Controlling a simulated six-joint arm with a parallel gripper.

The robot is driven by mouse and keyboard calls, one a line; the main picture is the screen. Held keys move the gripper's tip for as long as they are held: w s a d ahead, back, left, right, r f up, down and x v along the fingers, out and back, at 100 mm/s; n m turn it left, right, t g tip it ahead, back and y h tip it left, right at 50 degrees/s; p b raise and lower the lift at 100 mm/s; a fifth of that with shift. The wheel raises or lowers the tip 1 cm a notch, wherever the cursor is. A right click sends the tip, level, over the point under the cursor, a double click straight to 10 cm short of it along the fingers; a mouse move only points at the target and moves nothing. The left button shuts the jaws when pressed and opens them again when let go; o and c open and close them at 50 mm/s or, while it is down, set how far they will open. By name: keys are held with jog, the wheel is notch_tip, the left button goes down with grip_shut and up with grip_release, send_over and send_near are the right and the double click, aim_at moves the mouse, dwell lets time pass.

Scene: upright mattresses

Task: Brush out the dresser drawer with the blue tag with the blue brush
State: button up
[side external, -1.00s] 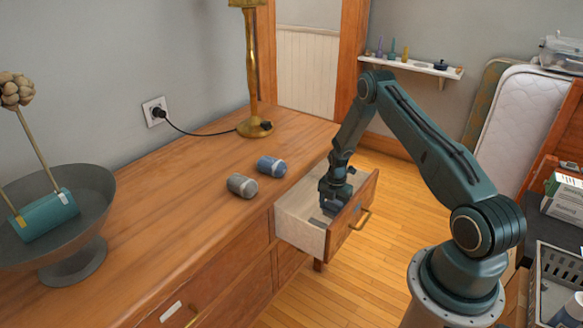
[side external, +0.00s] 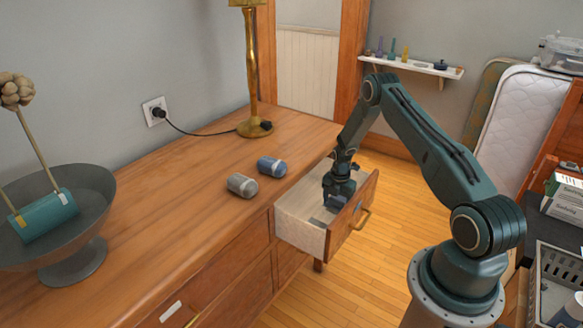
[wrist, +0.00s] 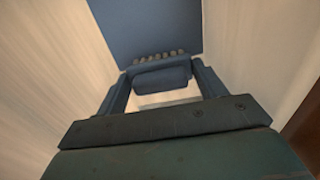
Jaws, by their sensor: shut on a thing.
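The open dresser drawer (side external: 300,231) has pale wooden walls and a brass handle on its front. My gripper (side external: 338,199) reaches down into it, between its side walls. In the wrist view my gripper (wrist: 163,84) is shut on the blue brush (wrist: 161,80), whose blue block sits between the fingers. A row of pale tufts and a broad blue surface show beyond the block; I cannot tell whether that surface belongs to the brush. In the side view the brush is mostly hidden by my gripper.
A grey cylinder (side external: 242,185) and a blue cylinder (side external: 271,166) lie on the dresser top (side external: 190,180) beside the drawer. A brass lamp (side external: 252,80) and a dark footed bowl (side external: 90,240) stand there too.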

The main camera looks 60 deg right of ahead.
jog(key=shift+a, duration=0.15)
jog(key=shift+a, duration=1.2)
jog(key=shift+a, duration=0.1)
jog(key=shift+a, duration=1.2)
jog(key=shift+a, duration=0.2)
jog(key=shift+a, duration=1.15)
jog(key=shift+d+r, duration=0.1)
jog(key=shift+d+r, duration=1)
jog(key=shift+r, duration=0.2)
jog(key=shift+d+r, duration=0.95)
jog(key=shift+r, duration=0.25)
